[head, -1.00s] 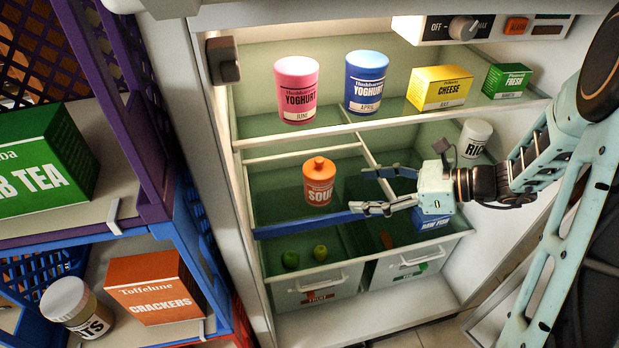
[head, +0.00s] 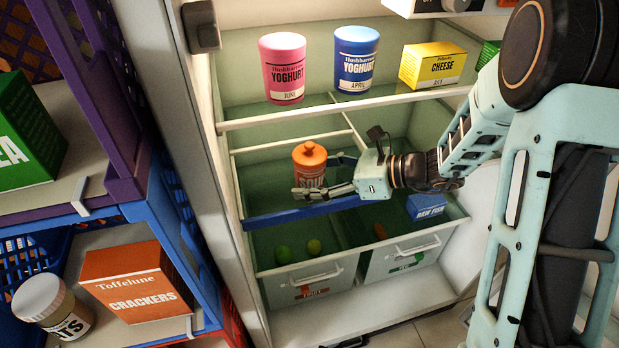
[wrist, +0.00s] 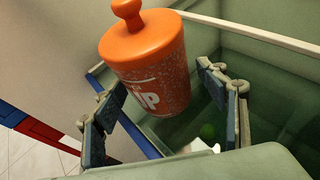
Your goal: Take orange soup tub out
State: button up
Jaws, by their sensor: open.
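The orange soup tub (head: 309,160), with a knobbed lid, stands upright on the middle fridge shelf, behind the blue front strip. My gripper (head: 322,178) reaches in from the right at the tub, one finger in front of its lower part and the other by its right side. In the wrist view the tub (wrist: 146,62) stands between the two open fingers (wrist: 165,112), with gaps showing, and I see no grip on it. Part of its label is hidden by the finger in the head view.
A pink yoghurt (head: 284,68), a blue yoghurt (head: 357,60) and a yellow cheese box (head: 432,67) stand on the shelf above. The blue shelf strip (head: 290,215) runs in front. Below are a fruit drawer (head: 298,283) and a blue raw fish box (head: 427,207).

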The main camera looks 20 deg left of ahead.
aim_at(317, 165)
jog(key=c, duration=1.4)
jog(key=shift+r, duration=0.1)
jog(key=shift+r+p, duration=0.4)
jog(key=shift+r, duration=0.15)
jog(key=shift+d+r+p, duration=0.25)
jog(key=shift+r+p, duration=0.15)
jog(key=shift+r, duration=0.25)
jog(key=shift+d+r+p, duration=0.25)
jog(key=shift+r+p, duration=0.1)
jog(key=shift+r, duration=0.25)
jog(key=d+p, duration=0.1)
jog(key=d, duration=0.4)
jog(key=d+p, duration=0.1)
jog(key=d, duration=0.5)
jog(key=s+d+p, duration=0.1)
jog(key=d, duration=0.5)
jog(key=shift+f, duration=0.1)
jog(key=shift+s+d, duration=0.1)
jog(key=s+d+p, duration=0.1)
jog(key=s+d, duration=0.3)
jog(key=s, duration=0.3)
jog(key=s+d, duration=0.5)
jog(key=s, duration=0.3)
jog(key=s+d+p, duration=0.1)
jog(key=s+d, duration=0.4)
jog(key=s, duration=0.3)
jog(key=shift+p, duration=0.35)
